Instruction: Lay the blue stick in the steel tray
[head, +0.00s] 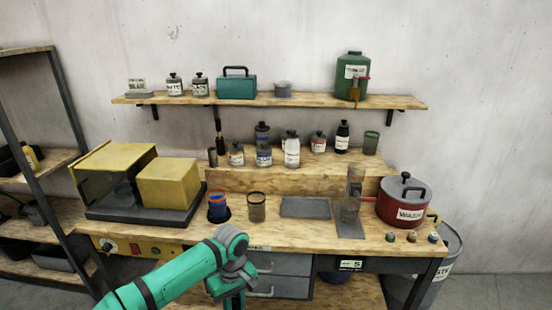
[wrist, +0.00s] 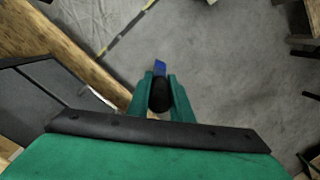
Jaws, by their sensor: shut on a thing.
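My gripper (wrist: 161,98) is shut on the blue stick (wrist: 160,67). In the wrist view its blue end sticks out beyond the fingertips, and a dark, rounded part sits between the fingers. The grey floor shows beyond it. In the head view my gripper is low at the bottom, in front of the bench, and the stick cannot be made out there. The steel tray (head: 305,207) is a flat grey rectangle on the middle of the wooden bench top, up and to the right of my gripper. It looks empty.
Bottles line the riser behind. The bench's front edge lies near my arm.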

